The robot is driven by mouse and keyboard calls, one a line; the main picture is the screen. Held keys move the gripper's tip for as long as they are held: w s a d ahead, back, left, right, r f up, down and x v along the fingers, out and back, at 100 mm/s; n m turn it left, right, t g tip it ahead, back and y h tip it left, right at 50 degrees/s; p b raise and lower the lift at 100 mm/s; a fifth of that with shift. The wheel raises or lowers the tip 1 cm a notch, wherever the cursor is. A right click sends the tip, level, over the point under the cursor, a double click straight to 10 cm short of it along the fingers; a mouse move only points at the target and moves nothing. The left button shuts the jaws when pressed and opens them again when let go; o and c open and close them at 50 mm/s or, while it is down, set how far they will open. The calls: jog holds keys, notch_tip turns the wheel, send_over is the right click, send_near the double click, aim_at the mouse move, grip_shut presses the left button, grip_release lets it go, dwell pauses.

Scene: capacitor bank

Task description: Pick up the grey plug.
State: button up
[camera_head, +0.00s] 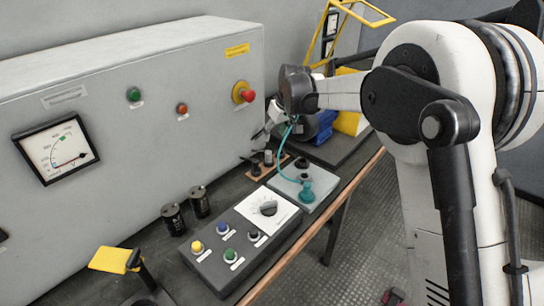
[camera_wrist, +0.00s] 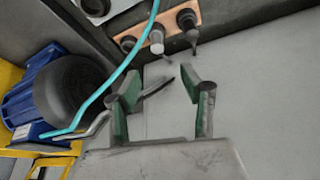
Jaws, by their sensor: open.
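The grey plug (camera_head: 268,157) stands in a small tan strip (camera_head: 262,172) on the bench at the foot of the grey cabinet, with a dark plug on either side. In the wrist view the grey plug (camera_wrist: 157,38) is a pale cylinder near the top middle, between two dark round pieces. My gripper (camera_wrist: 160,84) is open and empty, its two green-padded fingers spread below the plug in the picture and apart from it. In the head view the fingers of my gripper (camera_head: 272,122) are small and partly hidden above the strip.
A teal cable (camera_wrist: 122,72) crosses the wrist view left of the fingers. A blue motor (camera_head: 318,127) stands behind my gripper. The cabinet (camera_head: 130,120) walls the left side.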

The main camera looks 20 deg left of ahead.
aim_at(269, 152)
jog(key=b+x, duration=0.1)
jog(key=x, duration=0.7)
jog(key=shift+w+a+f, duration=0.1)
jog(key=shift+a+f, duration=0.1)
jog(key=shift+f, duration=0.15)
jog(key=shift+w+d+b+x, duration=0.1)
jog(key=shift+b+x, duration=0.15)
jog(key=shift+x, duration=1.1)
jog(key=shift+w+d+b+x, duration=0.15)
jog(key=shift+b+x, duration=0.1)
jog(key=shift+x, duration=1.1)
grip_shut()
